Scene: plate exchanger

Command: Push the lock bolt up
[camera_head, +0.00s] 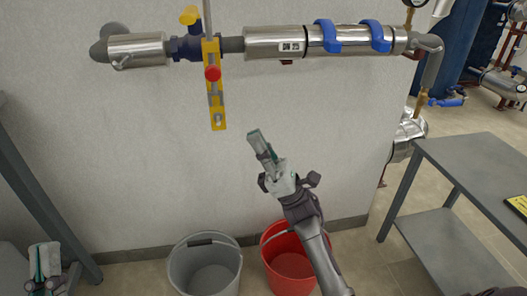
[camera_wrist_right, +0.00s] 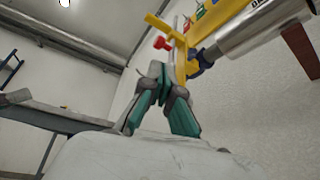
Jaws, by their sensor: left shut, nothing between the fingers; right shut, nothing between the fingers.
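The lock bolt appears to be the red knob (camera_head: 212,73) on an upright yellow slotted bracket (camera_head: 218,120) hanging at the blue valve (camera_head: 187,48). In the right wrist view the red knob (camera_wrist_right: 161,43) and the yellow bracket (camera_wrist_right: 180,62) show beyond the fingertips. My right gripper (camera_head: 254,136) is shut and empty, below and to the right of the bracket's lower end, apart from it in the head view. Its closed fingertips also show in the wrist view (camera_wrist_right: 160,74). My left gripper (camera_head: 43,262) is shut and empty at the lower left.
A silver pipe (camera_head: 275,43) with blue clamps runs along the wall at the top. A grey bucket (camera_head: 205,245) and a red bucket (camera_head: 276,237) stand on the floor by the wall. A grey table (camera_head: 470,165) stands at the right.

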